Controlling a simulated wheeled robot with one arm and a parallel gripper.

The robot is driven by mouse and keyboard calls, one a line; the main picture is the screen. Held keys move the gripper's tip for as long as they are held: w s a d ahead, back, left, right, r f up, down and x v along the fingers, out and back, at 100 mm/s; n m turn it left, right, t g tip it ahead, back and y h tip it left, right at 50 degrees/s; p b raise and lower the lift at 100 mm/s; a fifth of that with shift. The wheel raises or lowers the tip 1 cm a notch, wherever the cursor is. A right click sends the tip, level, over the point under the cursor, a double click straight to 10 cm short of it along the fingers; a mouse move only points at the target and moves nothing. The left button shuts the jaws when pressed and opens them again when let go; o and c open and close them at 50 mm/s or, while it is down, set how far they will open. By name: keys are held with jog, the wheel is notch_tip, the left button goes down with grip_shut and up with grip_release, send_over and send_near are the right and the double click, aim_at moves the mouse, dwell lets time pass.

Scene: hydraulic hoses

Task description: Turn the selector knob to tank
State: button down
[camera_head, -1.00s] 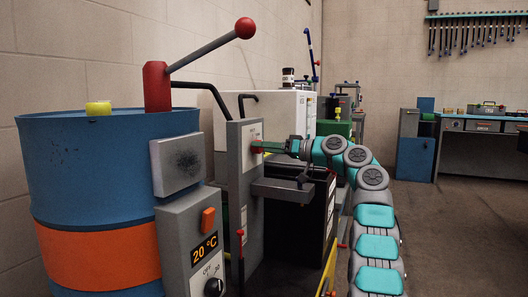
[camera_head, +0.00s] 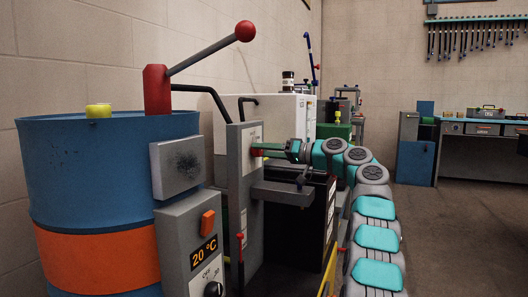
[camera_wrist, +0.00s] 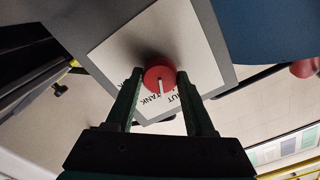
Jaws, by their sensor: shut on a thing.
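The red selector knob (camera_wrist: 160,72) sits on a pale label plate (camera_wrist: 115,50) in the wrist view. A white pointer line on it points down in the picture, towards the lettering. "TANK" is readable just below the knob, and part of another word ending in "UT" lies to its right. My gripper (camera_wrist: 159,80) has one finger on each side of the knob and is shut on it. In the head view my gripper (camera_head: 268,150) reaches from the right to the grey upright panel (camera_head: 236,185). There the knob is mostly hidden by the fingers.
A blue and orange drum (camera_head: 100,170) stands at the left, with a grey control box (camera_head: 186,240) reading 20 °C beside it. A red-ball lever (camera_head: 244,31) rises above. A grey ledge (camera_head: 285,192) sits below my gripper. Open floor (camera_head: 455,230) lies to the right.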

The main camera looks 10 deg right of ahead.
jog(key=shift+m, duration=0.7)
jog(key=shift+p, duration=0.4)
jog(key=m+p, duration=0.3)
jog(key=shift+m, duration=0.3)
jog(key=shift+f, duration=0.15)
jog(key=shift+c, duration=1.3)
grip_release()
jog(key=shift+d, duration=0.1)
